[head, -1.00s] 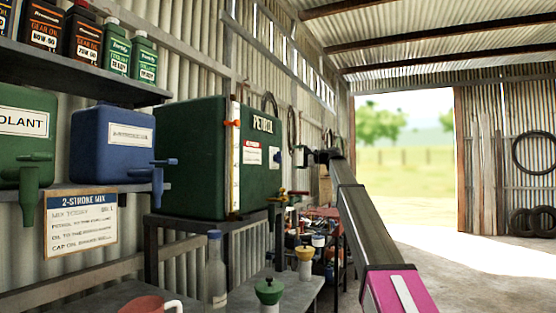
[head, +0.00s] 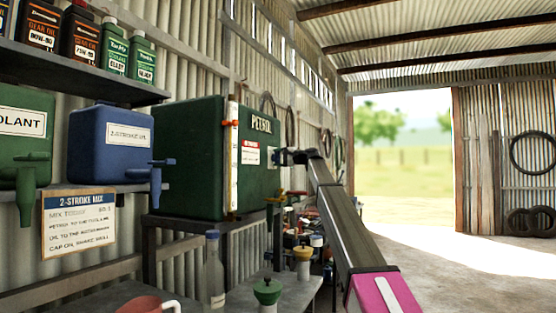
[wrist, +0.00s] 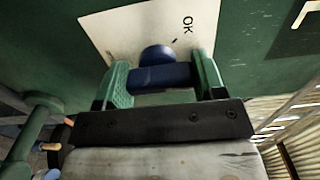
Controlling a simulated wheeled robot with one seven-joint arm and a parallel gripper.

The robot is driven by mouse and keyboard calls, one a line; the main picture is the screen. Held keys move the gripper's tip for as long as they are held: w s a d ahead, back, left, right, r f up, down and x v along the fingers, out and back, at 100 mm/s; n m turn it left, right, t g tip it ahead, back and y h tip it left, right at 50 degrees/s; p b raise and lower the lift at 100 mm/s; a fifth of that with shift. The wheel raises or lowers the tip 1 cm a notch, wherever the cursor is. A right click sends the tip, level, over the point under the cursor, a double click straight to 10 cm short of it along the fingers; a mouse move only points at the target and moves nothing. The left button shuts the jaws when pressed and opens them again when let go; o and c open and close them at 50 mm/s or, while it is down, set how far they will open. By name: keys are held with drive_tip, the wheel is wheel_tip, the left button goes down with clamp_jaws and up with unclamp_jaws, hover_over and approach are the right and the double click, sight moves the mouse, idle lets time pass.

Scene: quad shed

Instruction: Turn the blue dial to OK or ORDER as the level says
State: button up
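The blue dial (wrist: 157,55) sits on a white plate (wrist: 120,28) on the green petrol tank (head: 190,150). "OK" and a short dark mark show on the plate beside the dial, tilted in the wrist view. My gripper (wrist: 165,78) has its two green fingers wide apart, one at each side of the dial's blue bar. I see no clear gap, but cannot tell if they press on it. In the head view my gripper (head: 283,157) is at the tank's front plate and hides the dial. The sight tube (head: 232,165) has a red-orange marker; its level is hard to read.
A blue 2-stroke tank (head: 110,145) and a green coolant tank (head: 25,150) stand left on a shelf. A bottle (head: 214,270), a red mug (head: 150,305) and a green-topped container (head: 267,292) are on the bench below. The floor at right is clear.

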drive_tip(key=shift+c, duration=1.3)
drive_tip(key=n, duration=0.4)
drive_tip(key=shift+n, duration=0.3)
drive_tip(key=n, duration=0.4)
drive_tip(key=shift+s+f, duration=0.1)
drive_tip(key=shift+n, duration=0.3)
drive_tip(key=o, duration=0.9)
